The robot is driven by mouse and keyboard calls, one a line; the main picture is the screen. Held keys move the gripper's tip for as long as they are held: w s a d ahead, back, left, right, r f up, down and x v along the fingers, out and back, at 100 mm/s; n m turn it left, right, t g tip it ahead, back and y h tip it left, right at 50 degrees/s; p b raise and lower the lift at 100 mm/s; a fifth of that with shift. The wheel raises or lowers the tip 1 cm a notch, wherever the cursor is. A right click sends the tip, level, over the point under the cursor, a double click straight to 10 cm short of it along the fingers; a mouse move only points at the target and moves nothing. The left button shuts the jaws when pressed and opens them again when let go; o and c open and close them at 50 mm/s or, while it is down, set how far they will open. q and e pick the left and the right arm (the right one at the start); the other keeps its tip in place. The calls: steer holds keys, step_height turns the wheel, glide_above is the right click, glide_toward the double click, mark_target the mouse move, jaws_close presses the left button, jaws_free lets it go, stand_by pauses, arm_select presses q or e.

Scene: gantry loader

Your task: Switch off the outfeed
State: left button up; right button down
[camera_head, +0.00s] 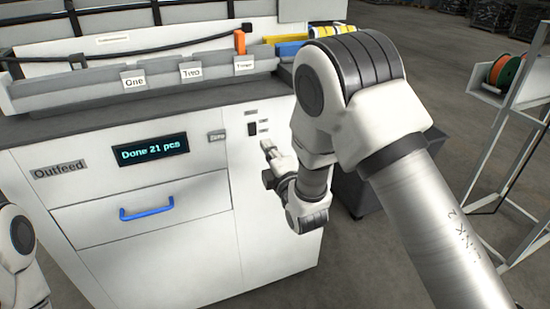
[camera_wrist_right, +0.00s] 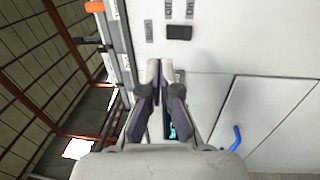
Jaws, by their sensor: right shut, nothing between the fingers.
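The white outfeed cabinet (camera_head: 180,255) carries an "Outfeed" label (camera_head: 59,169) and a lit display (camera_head: 150,149) reading "Done 21 pcs". A small black switch (camera_head: 252,129) sits on its front panel, right of the display, with small labels around it. It also shows in the right wrist view (camera_wrist_right: 179,32), where its on or off position is too small to tell. My right gripper (camera_head: 266,145) is shut and empty, just below and right of the switch in the head view. In the wrist view its fingertips (camera_wrist_right: 154,70) are apart from the switch. My left gripper is out of view.
A drawer with a blue handle (camera_head: 147,208) is below the display. A small "Zero" label (camera_head: 217,135) is left of the switch. Grey bins labelled One, Two and Three (camera_head: 190,75) line the top. A spool rack (camera_head: 520,95) stands at the right.

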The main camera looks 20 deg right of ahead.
steer(key=s, duration=0.2)
steer(key=s+r, duration=0.1)
steer(key=s, duration=0.1)
steer(key=shift+s+d, duration=0.1)
steer(key=s+d+f+m+g+p, duration=0.1)
steer(key=s+d+f+m+g, duration=0.15)
steer(key=s+f, duration=0.4)
steer(key=s+d+f+m+g+h+p, duration=0.1)
steer(key=s+f+g+p, duration=0.2)
steer(key=f, duration=0.7)
steer(key=s+d+f+m+g, duration=0.1)
steer(key=s+f+g, duration=0.35)
steer(key=f, duration=0.35)
steer(key=s+f+m+g, duration=0.4)
steer(key=s+m, duration=0.3)
steer(key=s, duration=0.4)
steer(key=s+f+m+g, duration=0.4)
steer(key=s+m, duration=0.3)
steer(key=s, duration=0.4)
steer(key=shift+s+f+g+y, duration=0.2)
steer(key=shift+s+g+y, duration=0.15)
steer(key=shift+g, duration=0.25)
